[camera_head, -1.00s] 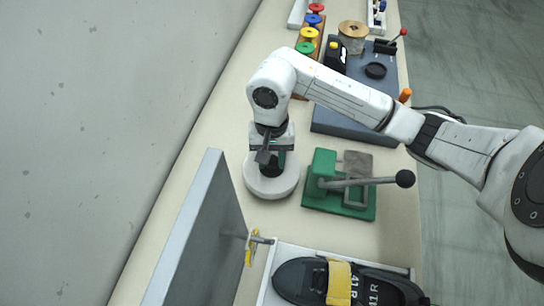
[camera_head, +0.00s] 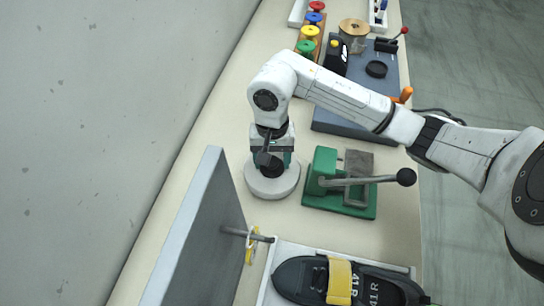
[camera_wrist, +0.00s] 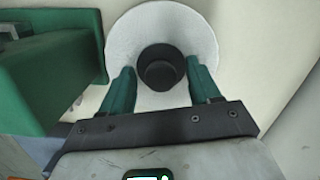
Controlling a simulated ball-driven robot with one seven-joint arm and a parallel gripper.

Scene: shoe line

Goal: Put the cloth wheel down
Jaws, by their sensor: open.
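The cloth wheel (camera_head: 262,190) is a thick white disc with a black hub (camera_wrist: 160,68) standing up from its middle. It lies flat on the bench, left of the green clamp, in the head view. In the wrist view, the white disc (camera_wrist: 128,30) shows behind the hub. My gripper (camera_head: 272,159) is above the wheel, pointing down. In the wrist view its two green fingers stand apart on either side of the hub, with a gap visible at each side.
A green clamp (camera_head: 324,170) with a grey block and a black-knobbed lever stands close on the right. A grey upright panel (camera_head: 195,235) with a peg is nearer on the left. A black shoe (camera_head: 300,278) lies in a white tray. A dark blue machine base (camera_head: 340,122) is beyond.

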